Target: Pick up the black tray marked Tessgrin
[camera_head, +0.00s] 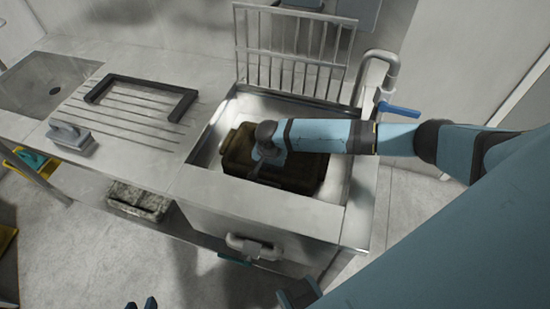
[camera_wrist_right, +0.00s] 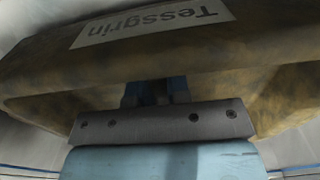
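The dark brownish-black tray (camera_head: 297,178) lies in the sink basin, with a raised handle-like edge at its left. In the right wrist view the tray (camera_wrist_right: 270,85) fills the upper part, and its pale label (camera_wrist_right: 150,22) reads Tessgrin. My right gripper (camera_head: 258,172) reaches down over the tray's left part. In the wrist view its fingers (camera_wrist_right: 157,90) meet the tray's near side, and their tips are hidden, so I cannot tell whether they grip it.
The metal sink (camera_head: 213,145) surrounds the tray closely. An upright rack (camera_head: 296,60) stands behind, and a tap with a blue lever (camera_head: 398,109) is at right. A dark U-shaped frame (camera_head: 140,85) and a grey handled block (camera_head: 71,137) lie on the drainboard.

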